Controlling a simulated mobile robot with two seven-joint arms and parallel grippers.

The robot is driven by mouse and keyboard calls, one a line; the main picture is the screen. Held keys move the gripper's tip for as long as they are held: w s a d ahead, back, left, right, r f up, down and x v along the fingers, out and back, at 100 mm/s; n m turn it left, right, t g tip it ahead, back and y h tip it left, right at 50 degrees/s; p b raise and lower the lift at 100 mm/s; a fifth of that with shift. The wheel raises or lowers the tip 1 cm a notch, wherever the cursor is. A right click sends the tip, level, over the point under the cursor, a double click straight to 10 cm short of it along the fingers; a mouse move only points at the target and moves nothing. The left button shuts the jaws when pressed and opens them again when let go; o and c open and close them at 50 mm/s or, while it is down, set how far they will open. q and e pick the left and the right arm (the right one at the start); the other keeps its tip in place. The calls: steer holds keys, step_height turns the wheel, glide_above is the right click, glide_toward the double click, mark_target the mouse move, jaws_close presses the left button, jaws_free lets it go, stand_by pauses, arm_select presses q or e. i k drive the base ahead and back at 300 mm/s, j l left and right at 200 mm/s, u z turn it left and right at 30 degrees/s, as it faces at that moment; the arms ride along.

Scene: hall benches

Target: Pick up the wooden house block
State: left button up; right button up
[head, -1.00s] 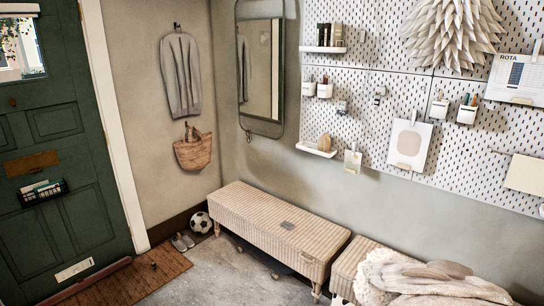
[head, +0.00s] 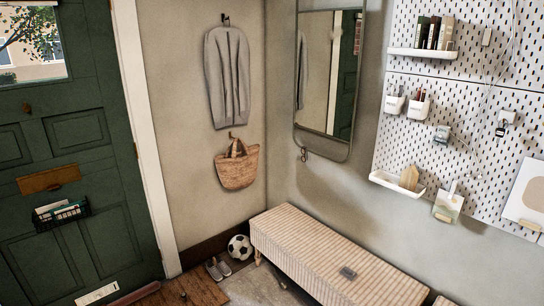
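The wooden house block (head: 409,177) is small, pale and pointed at the top. It stands upright on a white shelf (head: 384,180) low on the pegboard, at the right of the head view. Neither of my grippers shows in the head view, and nothing touches the block.
A card (head: 448,206) hangs right of the block.

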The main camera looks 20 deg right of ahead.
mark_target(409, 177)
steer(key=i+j, duration=0.1)
steer(key=i, duration=0.65)
steer(key=i+j, duration=0.1)
steer(key=i, duration=0.65)
steer(key=i+l+z, duration=0.1)
steer(key=i+z, duration=0.7)
steer(key=i+j+z, duration=0.15)
steer(key=i+z, duration=0.25)
